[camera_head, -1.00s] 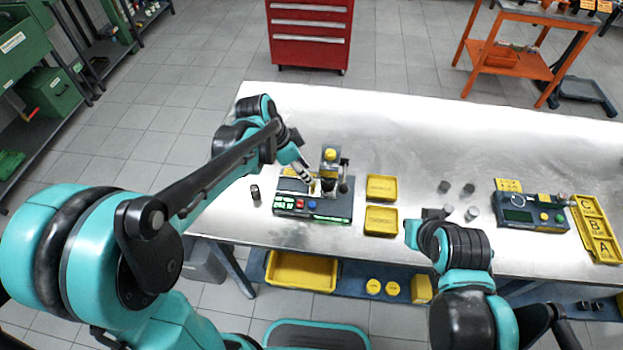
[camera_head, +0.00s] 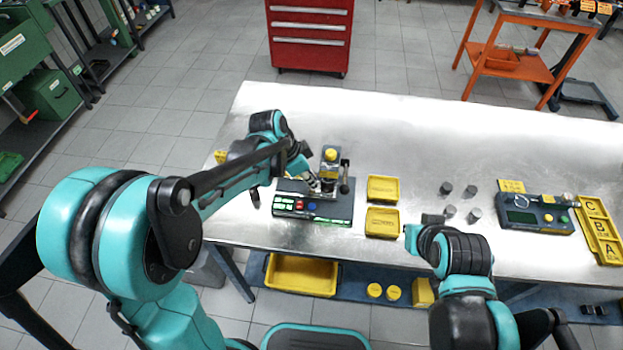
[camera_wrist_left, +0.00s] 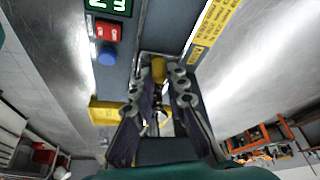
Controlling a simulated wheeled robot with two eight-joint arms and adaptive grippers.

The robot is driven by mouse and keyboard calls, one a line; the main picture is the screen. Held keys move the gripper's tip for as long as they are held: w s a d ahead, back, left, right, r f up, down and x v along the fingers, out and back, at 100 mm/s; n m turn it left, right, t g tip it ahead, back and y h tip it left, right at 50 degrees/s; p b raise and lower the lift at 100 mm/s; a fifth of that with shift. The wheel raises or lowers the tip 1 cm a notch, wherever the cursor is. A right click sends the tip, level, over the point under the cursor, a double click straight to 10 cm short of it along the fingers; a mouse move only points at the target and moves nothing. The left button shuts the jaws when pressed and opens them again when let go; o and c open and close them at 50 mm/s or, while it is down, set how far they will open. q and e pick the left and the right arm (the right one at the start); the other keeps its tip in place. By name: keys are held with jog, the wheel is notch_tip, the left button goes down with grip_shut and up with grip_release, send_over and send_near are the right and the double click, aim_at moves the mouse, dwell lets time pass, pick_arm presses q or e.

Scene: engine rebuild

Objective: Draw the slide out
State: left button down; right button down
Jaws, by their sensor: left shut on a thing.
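The press-like machine (camera_head: 300,210) stands on the left of the bench, a dark blue-grey base with lit green displays, red and blue buttons and a yellow-topped column. It also shows in the left wrist view (camera_wrist_left: 112,75). My left gripper (camera_head: 316,184) is at the foot of the column, partly hidden behind its own wrist. In the left wrist view its two fingers (camera_wrist_left: 160,100) are closed in around a small metal part, apparently the slide, just below a yellow piece (camera_wrist_left: 159,68). The slide's outline is mostly hidden by the fingers. My right gripper (camera_head: 433,219) is far off; its fingers are unclear.
Two yellow trays (camera_head: 383,189) lie right of the machine. Several grey cylinders (camera_head: 450,210) stand further right, before a second device (camera_head: 535,215) and a yellow lettered rack (camera_head: 598,235). A small dark cylinder (camera_head: 255,196) stands left of the machine. The bench's back is clear.

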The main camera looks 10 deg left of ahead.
pick_arm(q)
jog(key=a, duration=0.9)
jog(key=shift+w+a, duration=0.2)
jog(key=c, duration=1.7)
grip_release()
jog(key=shift+o, duration=1)
jog(key=shift+a, duration=0.15)
